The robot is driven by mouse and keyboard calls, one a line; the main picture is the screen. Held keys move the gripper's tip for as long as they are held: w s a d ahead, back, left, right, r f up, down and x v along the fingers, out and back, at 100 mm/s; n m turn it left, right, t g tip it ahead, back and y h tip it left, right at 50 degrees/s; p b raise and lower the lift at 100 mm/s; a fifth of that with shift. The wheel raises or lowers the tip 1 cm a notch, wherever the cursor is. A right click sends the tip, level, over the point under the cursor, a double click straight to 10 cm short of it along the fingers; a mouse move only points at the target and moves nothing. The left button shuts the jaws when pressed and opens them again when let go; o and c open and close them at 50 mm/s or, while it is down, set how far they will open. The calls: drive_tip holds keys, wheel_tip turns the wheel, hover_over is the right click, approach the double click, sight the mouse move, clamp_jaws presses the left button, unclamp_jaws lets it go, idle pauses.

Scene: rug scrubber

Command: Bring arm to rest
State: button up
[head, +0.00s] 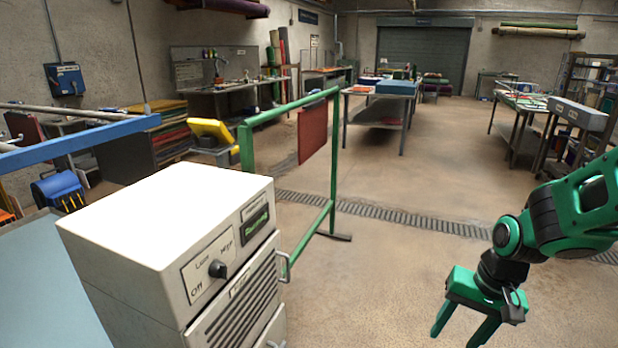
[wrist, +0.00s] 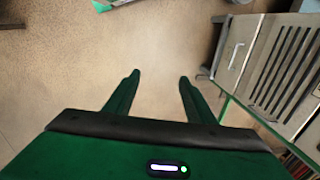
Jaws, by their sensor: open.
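My gripper (head: 462,334) is at the lower right of the head view, on the end of my green and black arm. Its fingers point down and are spread apart with nothing between them. In the wrist view the two green fingers (wrist: 157,82) stand open over bare floor. The gripper is apart from the white cabinet (head: 165,215), which stands at the lower left of the head view. The cabinet has a black knob, a small green display and a slatted front. Its slatted front also shows at the right of the wrist view (wrist: 283,70).
A green rail frame (head: 335,160) with a red piece (head: 313,132) hanging on it stands behind the cabinet. A blue bar (head: 80,141) crosses the left side. A floor grate (head: 400,218) runs across the room. Work tables (head: 385,122) stand farther back. The middle floor is clear.

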drive_tip(key=s+d+r, duration=0.5)
drive_tip(key=s, duration=0.2)
drive_tip(key=s+d+r+m+h, duration=0.1)
drive_tip(key=s+d+r, duration=0.4)
drive_tip(key=s+d, duration=0.1)
drive_tip(key=shift+s+g+h, duration=0.3)
drive_tip(key=shift+s+g, duration=0.1)
drive_tip(key=shift+s, duration=0.15)
